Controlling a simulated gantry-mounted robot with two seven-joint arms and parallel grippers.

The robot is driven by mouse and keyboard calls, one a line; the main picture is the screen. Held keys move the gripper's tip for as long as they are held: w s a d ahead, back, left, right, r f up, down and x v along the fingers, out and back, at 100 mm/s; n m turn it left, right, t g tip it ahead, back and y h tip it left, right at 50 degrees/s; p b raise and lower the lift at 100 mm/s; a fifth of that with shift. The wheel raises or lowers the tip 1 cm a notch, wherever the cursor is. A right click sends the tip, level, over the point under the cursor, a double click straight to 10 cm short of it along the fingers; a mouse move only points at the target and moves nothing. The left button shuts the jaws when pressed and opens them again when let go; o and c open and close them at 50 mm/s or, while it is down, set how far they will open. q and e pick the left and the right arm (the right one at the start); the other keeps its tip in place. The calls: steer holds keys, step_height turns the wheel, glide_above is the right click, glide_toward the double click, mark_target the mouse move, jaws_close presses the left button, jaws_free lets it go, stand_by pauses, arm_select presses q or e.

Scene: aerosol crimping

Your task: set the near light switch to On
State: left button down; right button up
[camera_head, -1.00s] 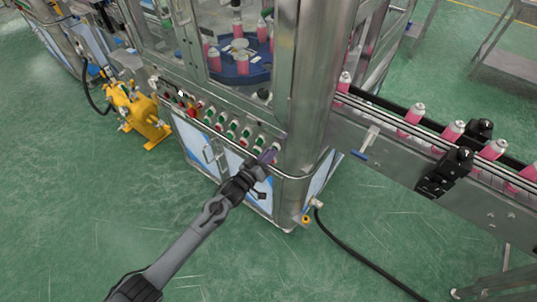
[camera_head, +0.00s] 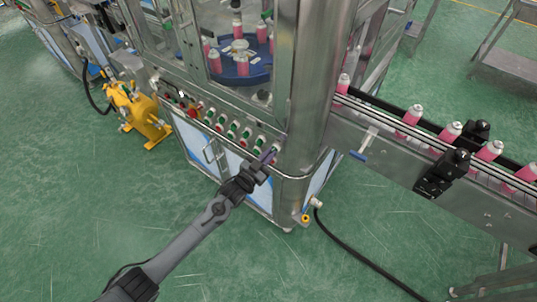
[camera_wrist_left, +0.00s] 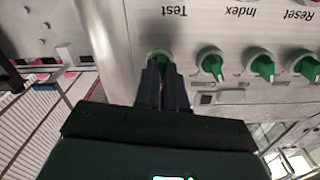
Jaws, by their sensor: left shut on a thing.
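In the head view, my left gripper (camera_head: 271,153) is at the right end of a row of switches on the machine's front panel (camera_head: 212,117). In the left wrist view, which shows the panel upside down, the fingers (camera_wrist_left: 161,66) are shut around a green switch knob (camera_wrist_left: 158,56) under the word "Test". The fingers hide much of this knob, so its setting cannot be read. Beside it is another green knob (camera_wrist_left: 212,65), turned at a slant. No label for a light switch is legible. My right gripper is not in view.
More green knobs (camera_wrist_left: 262,66) continue to the right in the wrist view. A metal rail (camera_head: 235,158) runs below the panel in the head view. A conveyor with pink cans (camera_head: 410,115) extends right. A yellow unit (camera_head: 137,112) stands left; the green floor in front is open.

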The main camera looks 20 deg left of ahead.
arm_select(q)
steer(key=shift+m, duration=1.8)
steer(key=c, duration=1.2)
jaws_free()
steer(key=shift+p+v, duration=1)
steer(key=shift+v, duration=4.45)
